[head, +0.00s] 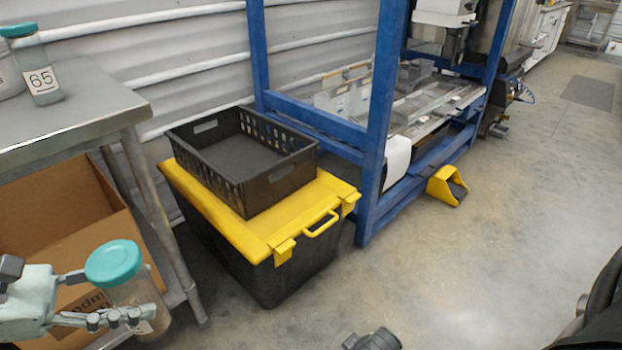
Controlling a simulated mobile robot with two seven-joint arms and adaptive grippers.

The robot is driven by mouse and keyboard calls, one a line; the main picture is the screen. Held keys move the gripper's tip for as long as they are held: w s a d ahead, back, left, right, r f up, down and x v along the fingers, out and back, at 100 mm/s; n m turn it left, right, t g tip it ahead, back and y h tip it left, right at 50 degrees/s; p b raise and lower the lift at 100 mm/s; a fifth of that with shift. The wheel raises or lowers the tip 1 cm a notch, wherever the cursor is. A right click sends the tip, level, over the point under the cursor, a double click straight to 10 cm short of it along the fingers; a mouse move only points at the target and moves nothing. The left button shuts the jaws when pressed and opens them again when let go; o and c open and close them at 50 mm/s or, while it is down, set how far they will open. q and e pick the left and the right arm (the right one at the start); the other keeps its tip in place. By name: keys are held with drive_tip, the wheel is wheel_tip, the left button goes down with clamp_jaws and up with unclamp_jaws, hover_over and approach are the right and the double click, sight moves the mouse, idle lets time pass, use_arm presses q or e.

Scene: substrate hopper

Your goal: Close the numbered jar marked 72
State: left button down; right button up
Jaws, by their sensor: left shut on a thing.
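A clear jar (140,300) with a teal lid (114,262) is at the lower left of the head view. My left gripper (135,318) is shut on this jar below its lid. The jar is tilted and held in front of a cardboard box. The lid sits over the jar's mouth; I cannot tell how tightly. A pale label shows low on the jar, partly hidden by the fingers, and its number cannot be read. Another jar (39,72), marked 65 and with a teal lid, stands on the metal table at the upper left.
The metal table (75,108) has a grey top, with an open cardboard box (50,205) below. A black crate (270,188) rests on a yellow-lidded tote (290,225). A blue frame (376,130) stands behind, beside a yellow pedal (447,185).

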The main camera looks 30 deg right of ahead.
use_arm(q)
drive_tip(key=shift+r, duration=0.1)
drive_tip(key=shift+w+a+n+t, duration=0.1)
drive_tip(key=shift+a+n+t, duration=0.3)
drive_tip(key=shift+t, duration=0.1)
drive_tip(key=w+a+r+n+t+y, duration=0.1)
drive_tip(key=a+r+n+t+y, duration=0.1)
drive_tip(key=a+n+t, duration=0.5)
drive_tip(key=a+t, duration=0.1)
drive_tip(key=a, duration=0.4)
drive_tip(key=shift+w+a+y, duration=0.3)
drive_tip(key=shift+w+a, duration=0.05)
drive_tip(key=shift+w, duration=0.05)
